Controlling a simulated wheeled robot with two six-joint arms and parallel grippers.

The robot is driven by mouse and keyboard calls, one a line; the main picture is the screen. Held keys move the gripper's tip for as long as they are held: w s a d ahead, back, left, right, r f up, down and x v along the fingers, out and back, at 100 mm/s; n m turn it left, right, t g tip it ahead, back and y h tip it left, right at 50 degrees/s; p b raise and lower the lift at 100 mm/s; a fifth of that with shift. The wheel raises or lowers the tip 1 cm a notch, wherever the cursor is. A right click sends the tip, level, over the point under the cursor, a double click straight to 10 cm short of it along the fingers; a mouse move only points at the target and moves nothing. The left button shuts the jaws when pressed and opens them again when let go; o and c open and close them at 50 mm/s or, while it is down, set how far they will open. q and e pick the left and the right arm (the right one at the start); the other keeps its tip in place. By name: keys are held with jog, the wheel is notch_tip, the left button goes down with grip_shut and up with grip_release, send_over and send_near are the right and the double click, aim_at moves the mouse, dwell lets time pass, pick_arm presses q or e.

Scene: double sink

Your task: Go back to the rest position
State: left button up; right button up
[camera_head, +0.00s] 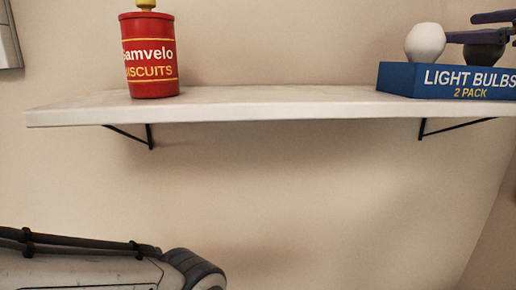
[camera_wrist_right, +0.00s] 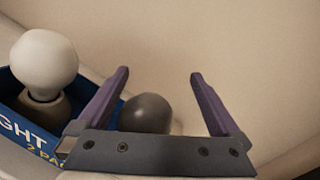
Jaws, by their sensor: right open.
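My right gripper (camera_head: 461,28) shows at the upper right of the head view, at the light bulb box. In the right wrist view its two purple fingers (camera_wrist_right: 160,73) are spread apart with nothing gripped. A dark grey bulb (camera_wrist_right: 146,113) shows between the fingers, nearer the left one, partly hidden by the gripper's base. It also shows in the head view (camera_head: 483,55), in the box and partly covered by the gripper. My left gripper is out of view; only a grey arm part of mine is at the lower left.
A white shelf (camera_head: 270,105) on black brackets runs along the wall. On it stand a red biscuit tin (camera_head: 150,60) at left and the blue light bulb box (camera_head: 400,80) at right, holding a white bulb (camera_head: 425,42). The shelf between them is clear.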

jog(key=shift+r+p, duration=0.4)
jog(key=shift+r, duration=0.4)
notch_tip(320, 180, up, 5)
jog(key=p, duration=0.4)
jog(key=shift+r, duration=0.15)
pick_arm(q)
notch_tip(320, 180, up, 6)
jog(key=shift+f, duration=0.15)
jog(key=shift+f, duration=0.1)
pick_arm(e)
jog(key=shift+a, duration=0.1)
